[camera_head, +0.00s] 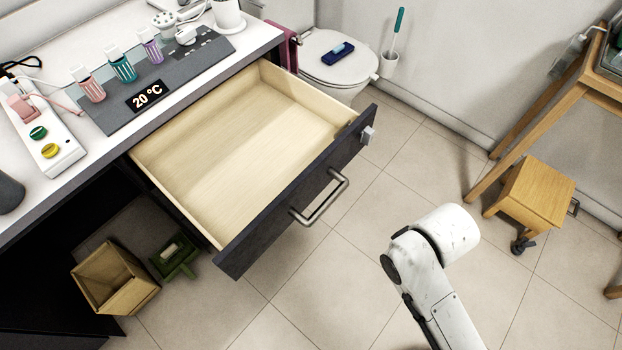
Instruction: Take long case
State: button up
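A small, elongated dark blue object (338,53) with a lighter patch on top lies on the closed white toilet lid (338,68) at the top middle. It is the most case-like long thing in view, but I cannot tell for sure that it is the long case. The drawer (235,150) under the vanity top is pulled open and its pale wooden inside is empty. My white arm shows at the lower right, over the floor and apart from the drawer. My gripper is out of view.
The vanity top holds a grey panel (118,118) reading 20 °C, several coloured cups and a power strip (60,160). The drawer front with its handle (322,200) juts over the floor. A wooden box (108,280), green object (175,258) and wooden stool (535,195) stand on the floor.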

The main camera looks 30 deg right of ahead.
aim_at(338, 52)
jog(key=i+l+z, duration=0.2)
jog(key=i, duration=0.2)
jog(key=i+l+z, duration=0.25)
jog(key=i, duration=0.15)
jog(key=i+l, duration=0.15)
jog(key=i, duration=0.3)
jog(key=i+l, duration=0.1)
jog(key=i, duration=0.35)
jog(key=i+l+u, duration=0.2)
jog(key=i, duration=0.15)
jog(key=i+l+u, duration=0.2)
jog(key=i, duration=0.2)
